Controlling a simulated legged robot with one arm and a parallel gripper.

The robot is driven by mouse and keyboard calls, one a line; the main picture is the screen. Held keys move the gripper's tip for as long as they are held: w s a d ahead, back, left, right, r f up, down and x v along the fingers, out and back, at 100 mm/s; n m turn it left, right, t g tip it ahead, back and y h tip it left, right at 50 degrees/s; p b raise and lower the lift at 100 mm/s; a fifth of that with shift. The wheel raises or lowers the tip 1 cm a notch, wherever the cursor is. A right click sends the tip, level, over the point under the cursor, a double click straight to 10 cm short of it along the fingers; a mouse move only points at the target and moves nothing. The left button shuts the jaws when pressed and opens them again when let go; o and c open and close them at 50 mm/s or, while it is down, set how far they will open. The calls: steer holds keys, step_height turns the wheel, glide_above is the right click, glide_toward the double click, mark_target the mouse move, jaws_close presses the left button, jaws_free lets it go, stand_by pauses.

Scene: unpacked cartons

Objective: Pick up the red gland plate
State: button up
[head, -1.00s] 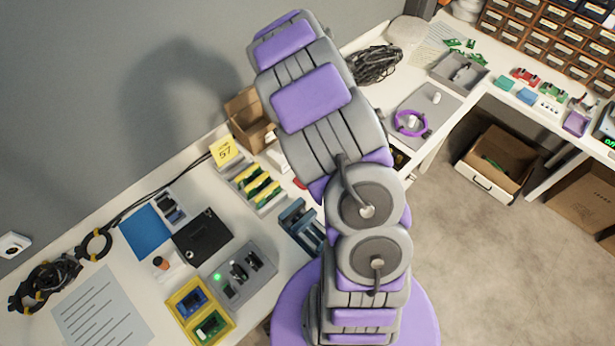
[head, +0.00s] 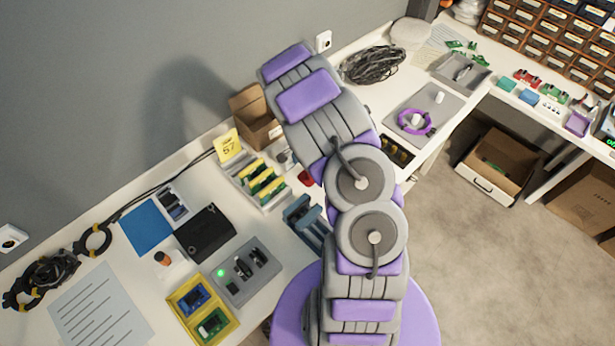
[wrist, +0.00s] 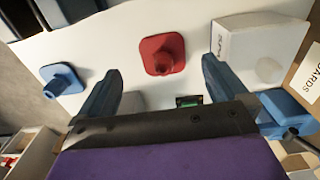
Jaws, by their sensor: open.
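The red gland plate (wrist: 163,54), a square with rounded corners and a raised round neck, lies on the white bench top in the wrist view. In the head view a small red piece (head: 306,178) shows beside my arm, partly covered by it. My gripper (wrist: 161,66) is open and empty, its two blue fingers pointing toward the bench. The red plate appears between and just beyond the fingertips, and no contact shows. A similar blue plate (wrist: 62,80) lies to the left of the left finger. In the head view my arm hides the gripper.
A white box (wrist: 258,48) stands close to the right finger, with a cardboard box (wrist: 306,75) farther right. In the head view, a slotted rack (head: 255,183) of yellow and green boards and a blue vise-like fixture (head: 305,222) flank the red piece.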

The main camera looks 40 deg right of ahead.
steer(key=f, duration=0.2)
steer(key=d+f+b, duration=0.1)
steer(key=f, duration=0.2)
steer(key=shift+w, duration=0.2)
steer(key=shift+d+f, duration=0.15)
steer(key=shift+d, duration=0.2)
steer(key=shift+a, duration=0.4)
steer(key=shift+c, duration=0.6)
steer(key=shift+a, duration=0.3)
steer(key=c, duration=0.3)
steer(key=shift+d, duration=0.45)
steer(key=c, duration=0.6)
steer(key=shift+c, duration=1)
steer(key=shift+a, duration=0.1)
steer(key=shift+a, duration=0.1)
